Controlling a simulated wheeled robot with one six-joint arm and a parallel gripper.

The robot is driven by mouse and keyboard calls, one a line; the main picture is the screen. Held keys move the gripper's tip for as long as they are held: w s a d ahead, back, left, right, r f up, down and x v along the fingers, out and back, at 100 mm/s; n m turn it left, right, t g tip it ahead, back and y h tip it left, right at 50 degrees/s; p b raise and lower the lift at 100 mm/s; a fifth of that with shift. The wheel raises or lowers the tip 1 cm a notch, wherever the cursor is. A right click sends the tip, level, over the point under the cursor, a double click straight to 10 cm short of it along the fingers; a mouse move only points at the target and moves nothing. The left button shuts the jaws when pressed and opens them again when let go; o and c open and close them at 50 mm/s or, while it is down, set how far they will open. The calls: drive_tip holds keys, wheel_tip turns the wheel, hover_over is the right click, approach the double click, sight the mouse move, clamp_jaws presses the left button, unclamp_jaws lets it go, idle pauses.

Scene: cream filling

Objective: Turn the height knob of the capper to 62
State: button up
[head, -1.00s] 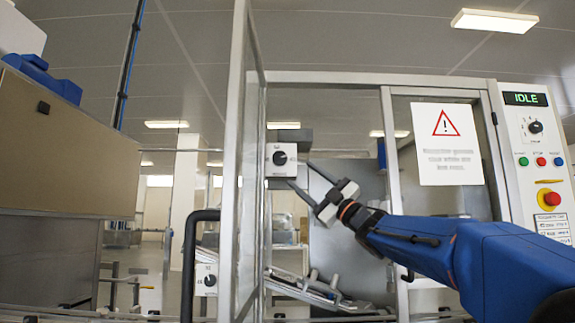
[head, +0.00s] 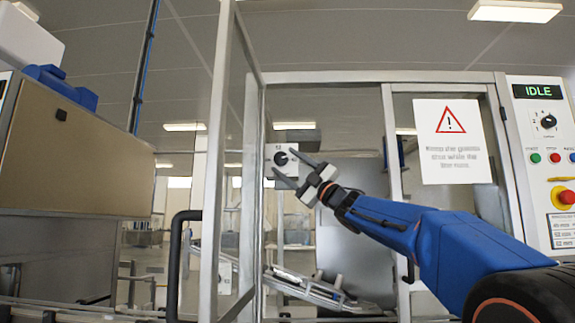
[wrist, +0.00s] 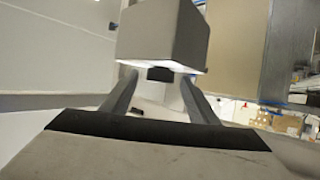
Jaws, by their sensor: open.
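The capper's height knob (head: 281,158) is a small black dial on the front of a pale box (head: 294,164) behind the guard opening. Its scale is too small to read. My gripper (head: 283,161) is open, with one fingertip above the knob and one below it in the head view. In the wrist view the black knob (wrist: 160,74) sticks out from the grey box (wrist: 165,35). My two fingers (wrist: 158,80) lie one on each side of it, with gaps visible. I cannot tell how far the tips overlap the knob in depth.
A framed guard panel (head: 228,160) stands just left of the knob. A warning sign (head: 451,140) hangs on the guard at right. The control panel (head: 540,160) at far right reads IDLE. A sloping chute (head: 315,290) lies below my gripper.

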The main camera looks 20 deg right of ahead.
drive_tip(key=shift+w+a+r, duration=0.15)
drive_tip(key=c, duration=1)
drive_tip(key=shift+c, duration=0.2)
drive_tip(key=shift+w+a+f+m+t+h, duration=0.1)
drive_tip(key=shift+m+t+h, duration=0.05)
drive_tip(key=shift+m+t, duration=0.5)
drive_tip(key=shift+s+a+f+m+t+h, duration=0.1)
drive_tip(key=shift+m+t+h, duration=0.1)
drive_tip(key=shift+m+t, duration=0.45)
drive_tip(key=shift+w+a+f+m+t+h, duration=0.1)
drive_tip(key=shift+m+t+h, duration=0.05)
drive_tip(key=shift+m+t, duration=0.45)
drive_tip(key=shift+t, duration=0.3)
